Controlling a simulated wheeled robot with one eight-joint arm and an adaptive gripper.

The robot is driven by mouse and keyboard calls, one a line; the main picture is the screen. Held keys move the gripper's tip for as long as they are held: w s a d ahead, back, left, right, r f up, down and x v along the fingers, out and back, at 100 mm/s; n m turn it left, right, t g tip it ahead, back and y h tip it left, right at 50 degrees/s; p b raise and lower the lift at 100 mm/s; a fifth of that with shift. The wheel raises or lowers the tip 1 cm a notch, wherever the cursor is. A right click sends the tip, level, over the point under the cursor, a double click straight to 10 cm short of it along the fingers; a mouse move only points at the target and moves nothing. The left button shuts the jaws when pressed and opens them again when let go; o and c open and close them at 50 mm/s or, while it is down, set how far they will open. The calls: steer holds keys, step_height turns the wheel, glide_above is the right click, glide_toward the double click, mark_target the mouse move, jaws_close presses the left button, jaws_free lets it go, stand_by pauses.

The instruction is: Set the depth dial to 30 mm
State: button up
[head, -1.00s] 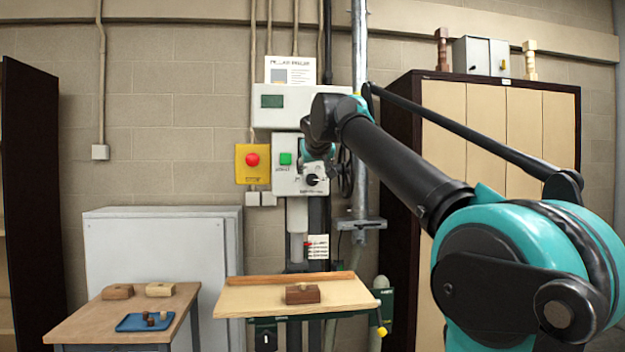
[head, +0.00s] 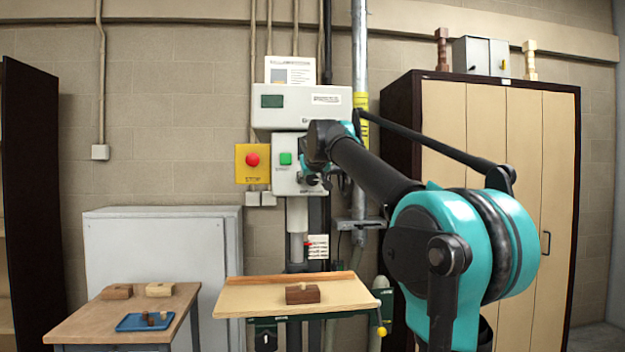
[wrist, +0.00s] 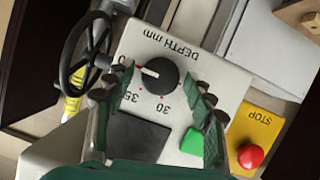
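The depth dial (wrist: 157,76) is a round black knob on a light panel, under upside-down "DEPTH mm" lettering in the wrist view. Its pale pointer line, with a red tip, points left toward a label partly hidden by a finger; only a "0" shows. The 35 mark is at lower left of the knob and the 30 mark (wrist: 163,107) is below it. My gripper (wrist: 152,92) is open, with one finger on each side of the dial and visible gaps to the knob. In the head view my gripper (head: 314,178) is at the panel and hides the dial.
A red stop button (wrist: 250,156) on a yellow plate and a green button (wrist: 192,141) sit near the right finger. A black handwheel (wrist: 86,52) is left of the panel. A bench (head: 290,296) with a wooden block stands below the panel.

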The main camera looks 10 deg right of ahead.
steer(key=c, duration=0.9)
steer(key=shift+a, duration=0.1)
steer(key=n+h, duration=0.2)
steer(key=shift+a+f+n, duration=0.1)
steer(key=shift+a+n, duration=0.05)
steer(key=shift+n, duration=0.25)
steer(key=n+t+h, duration=0.1)
steer(key=n+h, duration=0.1)
steer(key=n, duration=0.2)
steer(key=shift+a+f+n, duration=0.1)
steer(key=shift+f+n, duration=0.05)
steer(key=shift+n, duration=0.25)
steer(key=n, duration=0.2)
steer(key=n+t+h, duration=0.1)
steer(key=n+t, duration=0.1)
steer(key=n, duration=0.1)
steer(key=shift+f+n+h, duration=0.25)
steer(key=shift+n+h, duration=0.05)
steer(key=n+t, duration=0.1)
steer(key=n, duration=0.2)
steer(key=n+t, duration=0.2)
steer(key=n, duration=0.2)
steer(key=shift+f, duration=0.2)
steer(key=shift+n, duration=0.3)
